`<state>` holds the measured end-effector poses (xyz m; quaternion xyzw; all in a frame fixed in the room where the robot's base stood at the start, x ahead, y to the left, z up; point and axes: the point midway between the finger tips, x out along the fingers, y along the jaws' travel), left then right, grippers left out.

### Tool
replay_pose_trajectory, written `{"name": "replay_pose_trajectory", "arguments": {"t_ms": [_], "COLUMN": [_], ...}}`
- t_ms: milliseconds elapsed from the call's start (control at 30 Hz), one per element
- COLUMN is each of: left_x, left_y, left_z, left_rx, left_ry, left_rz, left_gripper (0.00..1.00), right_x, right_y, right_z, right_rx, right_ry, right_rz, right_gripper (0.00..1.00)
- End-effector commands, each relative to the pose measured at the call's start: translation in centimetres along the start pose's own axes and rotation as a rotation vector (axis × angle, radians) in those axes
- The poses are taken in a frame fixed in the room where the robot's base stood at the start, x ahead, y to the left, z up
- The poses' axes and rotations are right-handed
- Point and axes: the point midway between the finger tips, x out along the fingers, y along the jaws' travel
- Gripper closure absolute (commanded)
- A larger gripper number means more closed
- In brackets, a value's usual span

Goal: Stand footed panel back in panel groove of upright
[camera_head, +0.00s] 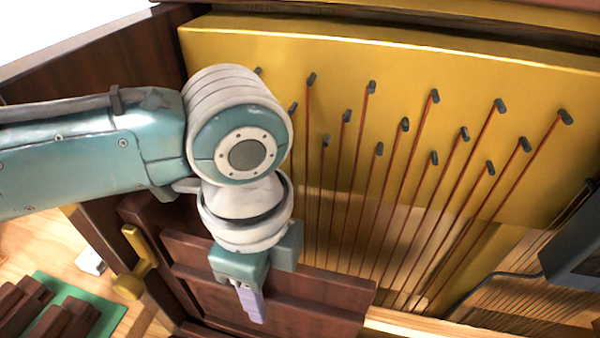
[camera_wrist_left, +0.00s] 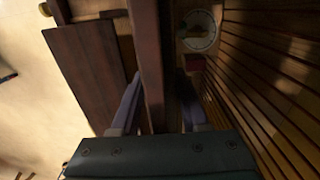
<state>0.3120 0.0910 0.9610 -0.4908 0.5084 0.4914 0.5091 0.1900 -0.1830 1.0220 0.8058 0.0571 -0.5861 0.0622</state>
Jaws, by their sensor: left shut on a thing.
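The footed panel (camera_head: 300,298) is dark red-brown wood with a raised top rail. It stands roughly upright in front of the strings, low in the head view. My left gripper (camera_head: 250,303) reaches down from above and is shut on its top rail. In the left wrist view the rail (camera_wrist_left: 150,65) runs between the two purple fingers of the gripper (camera_wrist_left: 157,95). The upright (camera_head: 130,60) is a dark wooden piano case with a gold plate. The panel's feet and the groove are hidden, so I cannot tell whether they meet. My right gripper is not clearly seen.
The gold plate (camera_head: 330,55) and several copper strings lie behind the panel. A brass piece (camera_head: 141,264) is left of it. A green mat (camera_head: 110,312) with dark blocks is at lower left. A dark grey block (camera_head: 580,245) is at right. A round white dial (camera_wrist_left: 198,30) shows in the wrist view.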

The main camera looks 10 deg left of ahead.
Motion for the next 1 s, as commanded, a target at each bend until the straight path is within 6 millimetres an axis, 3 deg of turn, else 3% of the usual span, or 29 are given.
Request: {"name": "replay_pose_trajectory", "arguments": {"t_ms": [1000], "left_x": [0.14], "left_y": [-0.06], "left_z": [0.01], "left_rx": [0.0], "left_ry": [0.0], "left_rz": [-0.001], "left_gripper": [1.0], "right_x": [-0.83], "right_y": [0.04], "right_z": [-0.23], "right_rx": [-0.001], "right_ry": [-0.001], "right_rz": [0.0], "right_gripper": [0.5]}}
